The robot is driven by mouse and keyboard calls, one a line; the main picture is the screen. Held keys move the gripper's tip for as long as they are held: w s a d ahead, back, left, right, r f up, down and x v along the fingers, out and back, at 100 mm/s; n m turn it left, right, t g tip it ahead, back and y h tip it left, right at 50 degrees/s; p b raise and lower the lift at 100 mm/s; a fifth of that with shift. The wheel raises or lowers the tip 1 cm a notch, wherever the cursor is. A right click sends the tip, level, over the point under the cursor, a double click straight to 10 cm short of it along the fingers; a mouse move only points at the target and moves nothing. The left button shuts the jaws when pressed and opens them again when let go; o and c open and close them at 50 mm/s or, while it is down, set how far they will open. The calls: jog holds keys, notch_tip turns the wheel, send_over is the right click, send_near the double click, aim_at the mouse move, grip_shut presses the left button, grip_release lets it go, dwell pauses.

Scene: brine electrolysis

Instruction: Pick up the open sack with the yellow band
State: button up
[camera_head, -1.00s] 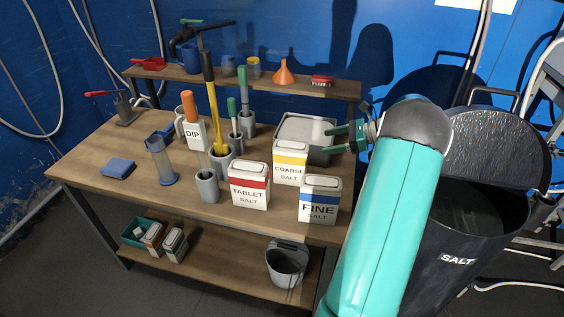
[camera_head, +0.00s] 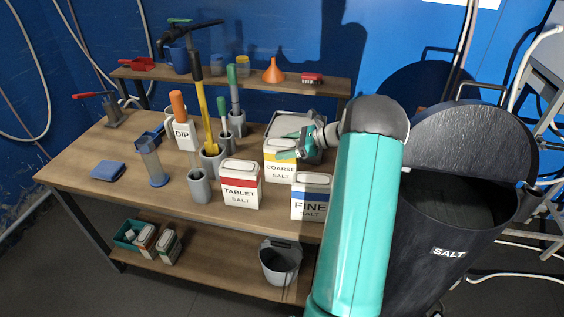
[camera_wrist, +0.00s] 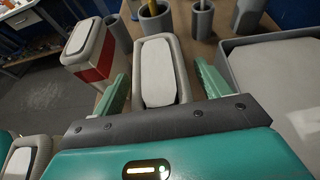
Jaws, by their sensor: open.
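The sack with the yellow band (camera_head: 279,173), labelled COARSE SALT, stands upright on the wooden table, between the red-banded and blue-banded sacks and in front of a grey tub. My gripper (camera_head: 285,149) is open at its top, partly covering it in the head view. In the wrist view the sack's pale top (camera_wrist: 158,72) lies between my two green fingers (camera_wrist: 160,90), one on each side. I cannot tell whether the fingers touch it.
The TABLET SALT sack (camera_head: 240,185) is close on the left and the FINE SALT sack (camera_head: 310,198) close in front on the right. The grey tub (camera_wrist: 238,57) is right beside one finger. A large dark SALT bin (camera_head: 440,225) stands right of the table.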

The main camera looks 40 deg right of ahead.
jog(key=shift+c, duration=0.5)
grip_shut()
jog(key=shift+r, duration=0.1)
jog(key=shift+r, duration=0.15)
